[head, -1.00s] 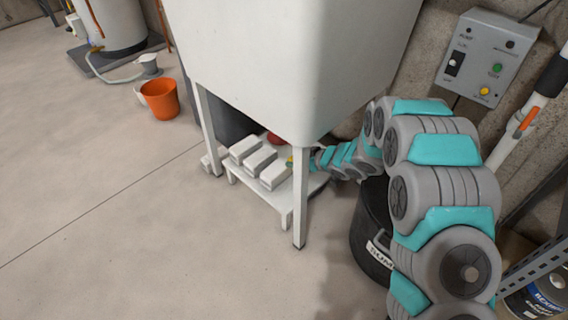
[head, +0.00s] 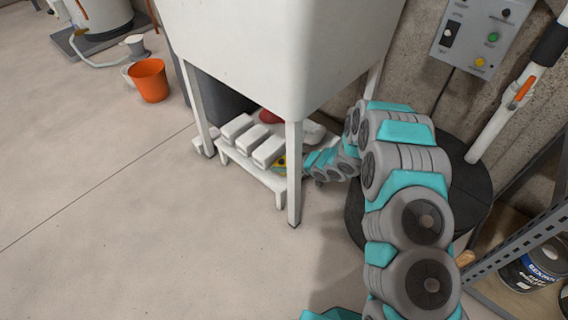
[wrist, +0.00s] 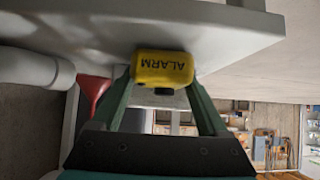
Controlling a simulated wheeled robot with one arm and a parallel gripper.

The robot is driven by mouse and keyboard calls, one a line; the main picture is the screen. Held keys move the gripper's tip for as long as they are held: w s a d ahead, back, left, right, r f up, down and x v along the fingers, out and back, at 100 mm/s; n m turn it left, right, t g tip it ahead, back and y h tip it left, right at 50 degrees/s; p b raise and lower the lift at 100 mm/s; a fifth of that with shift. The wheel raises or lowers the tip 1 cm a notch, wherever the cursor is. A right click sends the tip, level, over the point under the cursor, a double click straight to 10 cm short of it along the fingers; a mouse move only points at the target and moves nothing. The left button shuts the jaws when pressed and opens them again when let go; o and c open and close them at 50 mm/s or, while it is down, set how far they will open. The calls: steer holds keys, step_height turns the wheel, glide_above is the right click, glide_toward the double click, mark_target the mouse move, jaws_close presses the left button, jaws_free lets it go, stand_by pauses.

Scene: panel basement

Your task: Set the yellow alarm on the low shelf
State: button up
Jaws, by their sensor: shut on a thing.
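The yellow alarm (wrist: 163,68) is between the fingers of my gripper (wrist: 163,85), which is shut on it. Its ALARM lettering appears upside down in the wrist view. The low shelf (head: 246,168) is a small white stand under the white tank in the head view. A yellow bit of the alarm (head: 281,163) shows at the shelf's near right end, beside the nearest white box. A white board, apparently the shelf (wrist: 235,45), lies right against or very close to the alarm in the wrist view. I cannot tell whether they touch.
Three white boxes (head: 252,138) fill the shelf's left side. A red object (head: 268,116) is behind them; a red thing (wrist: 93,92) also shows in the wrist view. The tank's leg (head: 294,175) stands just in front. A black round container (head: 465,180) is at right.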

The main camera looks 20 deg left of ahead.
steer(key=shift+w+f, duration=0.1)
steer(key=o, duration=1.5)
steer(key=shift+r, duration=0.2)
steer(key=p+v, duration=0.1)
steer(key=v, duration=1.1)
